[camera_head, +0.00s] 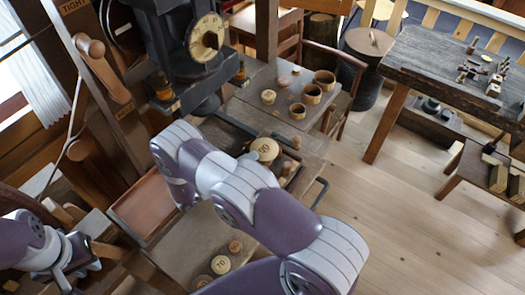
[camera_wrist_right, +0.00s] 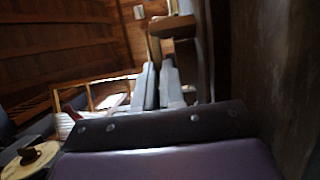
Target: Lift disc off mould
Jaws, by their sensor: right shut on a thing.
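My right arm reaches across the middle of the head view, and its gripper is hidden there behind the arm's own links. In the head view a pale numbered disc (camera_head: 265,150) stands at the dark tray on the bench, just beyond my right arm. I cannot pick out the mould. My left gripper (camera_head: 80,264) is at the lower left, away from the discs; its jaws are unclear.
A dark press with a dial (camera_head: 207,38) stands behind my right arm. A wooden lever (camera_head: 104,72) is on the post to its left. Several turned cups (camera_head: 311,94) and another numbered disc (camera_head: 268,97) are on the far bench. More discs (camera_head: 221,264) lie in front.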

